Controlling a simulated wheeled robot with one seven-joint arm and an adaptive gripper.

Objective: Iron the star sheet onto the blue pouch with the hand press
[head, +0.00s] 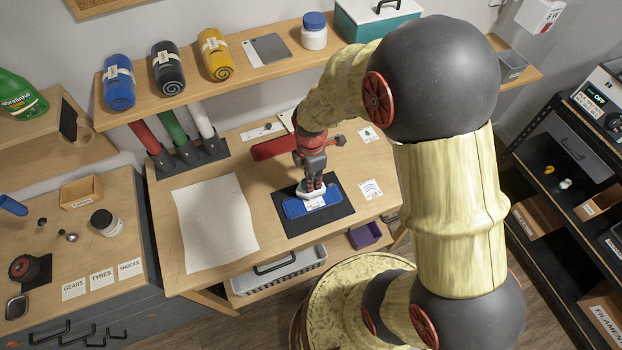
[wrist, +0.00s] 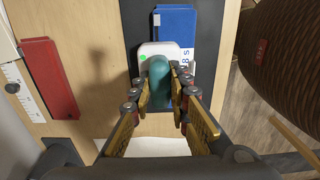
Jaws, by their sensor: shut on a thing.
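The hand press has a white base (head: 303,192) and a teal handle; it also shows in the wrist view (wrist: 159,71), with a small green light. My gripper (head: 312,180) is shut on the teal handle, its fingers on both sides of it in the wrist view (wrist: 160,84). The press stands upright over the blue pouch (head: 293,208), which lies flat on a dark mat (head: 338,208). The pouch shows beside and beyond the press in the wrist view (wrist: 176,22). A white sheet (head: 317,203) with dark letters lies on the pouch, partly covered by the press. No star is visible.
Sheets with a green tree (head: 369,134) and blue waves (head: 371,190) lie to the right. A large pale sheet (head: 215,222) lies left of the mat. A red flat object (head: 274,147) lies behind.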

